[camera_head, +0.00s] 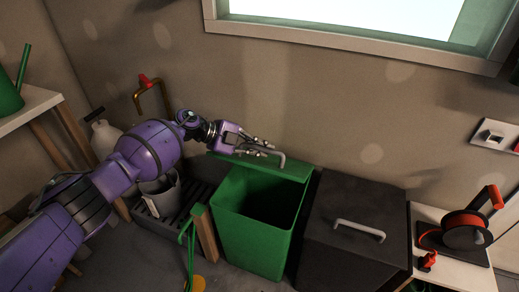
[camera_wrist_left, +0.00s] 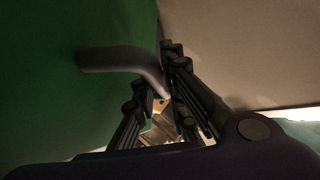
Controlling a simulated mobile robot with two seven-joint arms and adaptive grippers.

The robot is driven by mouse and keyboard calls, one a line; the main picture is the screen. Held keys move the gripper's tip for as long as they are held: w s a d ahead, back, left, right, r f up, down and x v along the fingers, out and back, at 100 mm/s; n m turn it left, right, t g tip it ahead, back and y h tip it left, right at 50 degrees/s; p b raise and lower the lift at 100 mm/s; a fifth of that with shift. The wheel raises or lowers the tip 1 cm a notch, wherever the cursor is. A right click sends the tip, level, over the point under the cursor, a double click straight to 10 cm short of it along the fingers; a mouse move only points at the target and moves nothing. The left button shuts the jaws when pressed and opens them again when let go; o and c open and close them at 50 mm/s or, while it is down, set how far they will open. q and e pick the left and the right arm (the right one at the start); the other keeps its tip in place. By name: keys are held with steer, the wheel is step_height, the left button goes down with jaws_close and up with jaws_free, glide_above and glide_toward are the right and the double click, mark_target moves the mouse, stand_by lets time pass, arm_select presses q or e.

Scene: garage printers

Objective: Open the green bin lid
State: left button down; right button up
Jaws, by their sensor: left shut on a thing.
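The green bin (camera_head: 268,245) stands against the back wall with its dark inside showing. Its green lid (camera_head: 292,170) is raised, swung up and back at the rear edge of the bin. A grey bar handle (camera_head: 280,157) sticks out from the lid. My left gripper (camera_head: 258,147) is shut on this handle, at the top left of the lid. In the left wrist view the handle (camera_wrist_left: 118,60) runs from the green lid (camera_wrist_left: 60,95) in between the black fingers (camera_wrist_left: 165,105). My right gripper is not in view.
A black bin (camera_head: 350,250) with a shut lid and grey handle stands right of the green bin. A grey bucket (camera_head: 160,196) and a white jug (camera_head: 102,138) stand to the left, near my arm.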

arm_select(q)
steer(key=c, duration=1.8)
jaws_free()
steer(key=shift+o, duration=0.2)
steer(key=v, duration=1.2)
steer(key=shift+s, duration=0.1)
